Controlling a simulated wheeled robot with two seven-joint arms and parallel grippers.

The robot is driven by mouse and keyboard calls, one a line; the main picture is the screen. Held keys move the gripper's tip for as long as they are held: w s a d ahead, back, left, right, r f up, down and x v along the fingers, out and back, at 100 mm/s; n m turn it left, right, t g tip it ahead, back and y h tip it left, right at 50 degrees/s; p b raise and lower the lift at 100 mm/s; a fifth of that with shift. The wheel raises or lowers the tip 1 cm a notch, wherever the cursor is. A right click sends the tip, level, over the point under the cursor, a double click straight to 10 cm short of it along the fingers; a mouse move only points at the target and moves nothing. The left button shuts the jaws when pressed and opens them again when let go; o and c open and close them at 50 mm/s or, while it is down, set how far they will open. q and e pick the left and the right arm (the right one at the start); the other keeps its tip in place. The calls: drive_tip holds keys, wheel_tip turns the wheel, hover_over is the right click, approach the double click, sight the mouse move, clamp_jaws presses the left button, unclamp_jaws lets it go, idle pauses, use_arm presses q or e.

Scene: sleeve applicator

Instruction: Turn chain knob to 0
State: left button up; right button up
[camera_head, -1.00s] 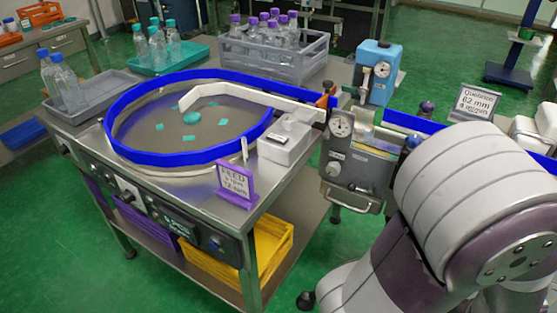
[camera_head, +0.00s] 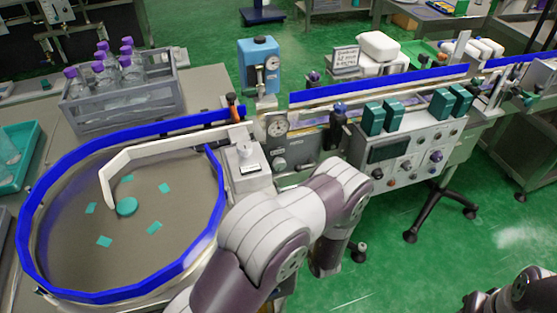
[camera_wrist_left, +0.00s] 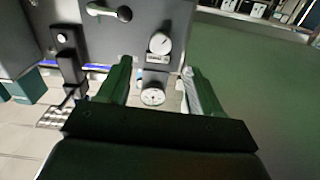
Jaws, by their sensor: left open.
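My left gripper (camera_wrist_left: 157,68) is open in the left wrist view, with nothing between its two dark green fingers. Beyond the fingertips are a round white dial (camera_wrist_left: 160,43) on a grey box and a second white dial (camera_wrist_left: 152,97). In the head view my left arm reaches in front of the line; its fingers cannot be made out. A grey unit with a round dial (camera_head: 278,124) stands behind the arm. A control panel (camera_head: 405,150) with several knobs is right of it. No readable label tells which knob is the chain knob.
A blue-rimmed round table (camera_head: 75,210) with teal pieces is at the left. A grey crate (camera_head: 120,105) of bottles stands behind it.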

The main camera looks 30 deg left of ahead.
sight(281, 167)
use_arm(q)
drive_tip(key=x, duration=1)
drive_tip(key=shift+w+a, duration=0.1)
drive_tip(key=c, duration=1.1)
drive_tip(key=shift+o, duration=0.2)
drive_tip(key=shift+f+n+b, duration=0.15)
drive_tip(key=shift+n+b, duration=0.35)
drive_tip(key=shift+n, duration=0.3)
drive_tip(key=shift+n+b, duration=0.45)
drive_tip(key=shift+n, duration=0.75)
